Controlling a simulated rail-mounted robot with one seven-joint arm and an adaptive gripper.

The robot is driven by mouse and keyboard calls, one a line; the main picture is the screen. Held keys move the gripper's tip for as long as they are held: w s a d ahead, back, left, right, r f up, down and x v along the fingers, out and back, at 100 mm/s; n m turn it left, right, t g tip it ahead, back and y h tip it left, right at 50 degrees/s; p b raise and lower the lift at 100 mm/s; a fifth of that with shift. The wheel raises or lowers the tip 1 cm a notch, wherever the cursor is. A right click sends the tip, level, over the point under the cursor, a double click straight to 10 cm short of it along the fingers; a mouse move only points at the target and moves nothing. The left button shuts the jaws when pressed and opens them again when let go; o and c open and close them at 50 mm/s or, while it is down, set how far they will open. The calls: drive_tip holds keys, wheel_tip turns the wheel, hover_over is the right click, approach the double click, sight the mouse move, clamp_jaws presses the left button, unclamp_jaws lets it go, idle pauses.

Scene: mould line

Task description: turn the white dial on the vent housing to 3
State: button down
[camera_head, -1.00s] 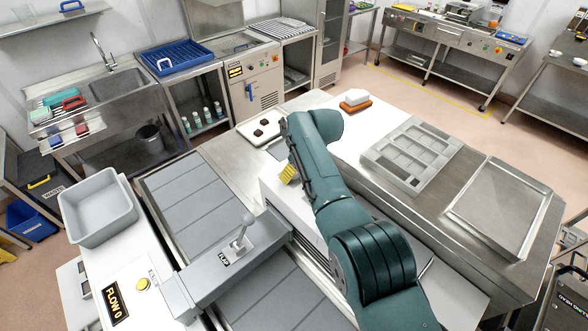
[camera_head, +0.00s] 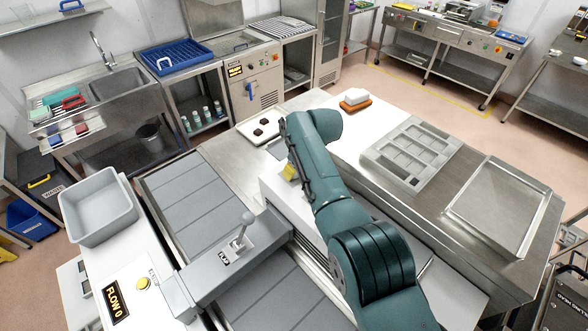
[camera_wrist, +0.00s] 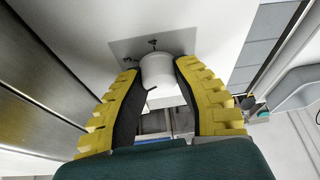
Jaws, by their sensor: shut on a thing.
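The white dial (camera_wrist: 158,70) is a short round knob on a grey plate on the white vent housing (camera_wrist: 85,40), in the wrist view. A short dark mark shows on the dial's near edge. My gripper (camera_wrist: 156,73) has yellow ribbed fingers with dark pads, one on each side of the dial, shut on it. In the head view the housing (camera_head: 273,192) stands beside the conveyor, and a yellow finger of my gripper (camera_head: 290,172) shows at it. My arm hides the dial there.
A grey lever unit marked FLIP (camera_head: 232,252) stands across the conveyor (camera_head: 190,195) left of the housing. A grey bin (camera_head: 98,207) is further left. A grey mould tray (camera_head: 410,153) and a shallow metal tray (camera_head: 498,205) lie on the bench at right.

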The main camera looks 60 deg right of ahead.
drive_tip(key=m+h+p, duration=0.1)
drive_tip(key=m, duration=0.1)
drive_tip(key=shift+a+f+m+p, duration=0.1)
drive_tip(key=shift+m+p, duration=0.3)
drive_tip(key=m+g, duration=0.1)
drive_tip(key=m, duration=0.1)
drive_tip(key=shift+f+m+h, duration=0.1)
drive_tip(key=shift+m+h, duration=0.2)
drive_tip(key=shift+h, duration=0.1)
drive_tip(key=m, duration=0.2)
drive_tip(key=shift+f+m+g+h+b, duration=0.1)
drive_tip(key=shift+m+g+h+b, duration=0.2)
drive_tip(key=shift+g+b, duration=0.1)
drive_tip(key=shift+m+g+h+b, duration=0.3)
drive_tip(key=shift+m+g+b, duration=0.5)
drive_tip(key=shift+m, duration=0.8)
drive_tip(key=c, duration=0.7)
unclamp_jaws()
drive_tip(key=shift+r, duration=0.2)
